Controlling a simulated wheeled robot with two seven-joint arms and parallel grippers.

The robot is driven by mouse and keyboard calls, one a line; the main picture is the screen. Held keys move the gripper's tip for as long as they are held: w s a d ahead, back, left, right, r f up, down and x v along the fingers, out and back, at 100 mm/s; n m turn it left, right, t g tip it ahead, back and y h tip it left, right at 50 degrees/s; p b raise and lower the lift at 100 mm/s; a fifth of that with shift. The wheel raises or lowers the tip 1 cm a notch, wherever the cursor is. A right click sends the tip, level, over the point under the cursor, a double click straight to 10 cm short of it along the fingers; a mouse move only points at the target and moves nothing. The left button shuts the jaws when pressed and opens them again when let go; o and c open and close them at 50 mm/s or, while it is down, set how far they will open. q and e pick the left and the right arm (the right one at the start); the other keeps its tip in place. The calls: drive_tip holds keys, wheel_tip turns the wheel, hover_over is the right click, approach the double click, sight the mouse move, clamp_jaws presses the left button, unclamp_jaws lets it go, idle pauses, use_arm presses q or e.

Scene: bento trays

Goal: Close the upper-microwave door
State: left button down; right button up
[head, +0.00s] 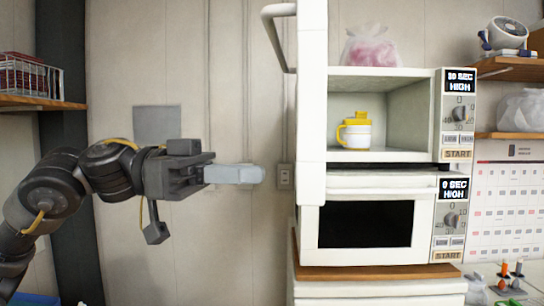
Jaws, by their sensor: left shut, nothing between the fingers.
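The upper microwave (405,73) is white and stands on top of the lower microwave (365,258). Its door (312,110) is swung wide open toward me and shows nearly edge-on at the left of the cavity. The door handle (270,35) sticks out to the left at the door's upper part. A white and yellow cup (355,130) stands inside the open cavity. My left gripper (262,174) is shut and empty, pointing right, a short way left of the door and below its handle. My right gripper is not in view.
The lower microwave's door is shut, and it rests on a wooden-topped white cabinet (380,288). A bag with pink contents (370,52) lies on the upper microwave. Shelves stand at left (40,102) and right (510,135). Free space lies around the left gripper.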

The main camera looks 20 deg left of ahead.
use_arm(q)
drive_tip(key=d, duration=0.1)
drive_tip(key=d+p, duration=0.1)
drive_tip(key=d, duration=0.1)
drive_tip(key=shift+w+d+p, duration=0.3)
drive_tip(key=shift+d, duration=0.1)
